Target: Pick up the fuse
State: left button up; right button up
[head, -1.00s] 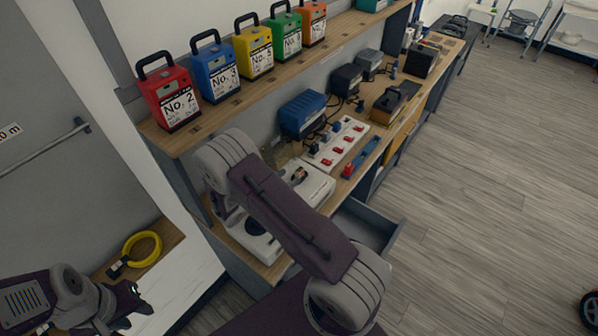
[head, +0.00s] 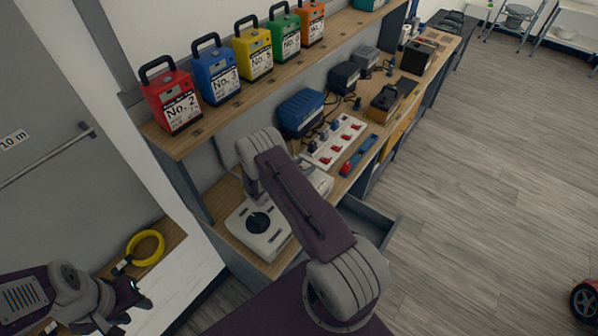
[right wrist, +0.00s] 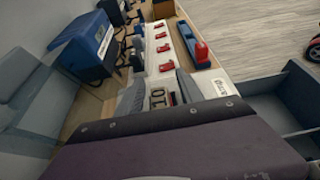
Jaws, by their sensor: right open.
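In the right wrist view, a small block marked "10" (right wrist: 158,98), which looks like the fuse, stands at the near end of the white strip. My right gripper (right wrist: 160,91) has its grey fingers apart, one on either side of this block. I cannot tell whether they touch it. The block's lower part is hidden by my own arm's dark edge. In the head view my right arm hides the right gripper and the block. My left gripper (head: 122,303) is at the lower left, away from the bench; its jaw opening is unclear.
A white strip with red switches (head: 337,140) and a blue rail (head: 359,155) lie on the bench. A white device with a black dial (head: 262,232) sits in front. An open drawer (head: 372,222) juts out. Coloured numbered cases, including a red one (head: 171,100), line the shelf above.

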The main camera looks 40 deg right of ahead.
jog(key=shift+a+r, duration=0.1)
grip_shut()
jog(key=shift+r, duration=0.55)
notch_tip(320, 180, up, 3)
jog(key=shift+w+f+b, duration=0.1)
jog(key=shift+f+b, duration=0.1)
jog(key=shift+b, duration=0.25)
jog(key=s+d+r+b, duration=0.2)
jog(key=s+d+r, duration=0.4)
jog(key=d, duration=0.4)
jog(key=shift+r, duration=0.65)
jog(key=shift+s, duration=0.1)
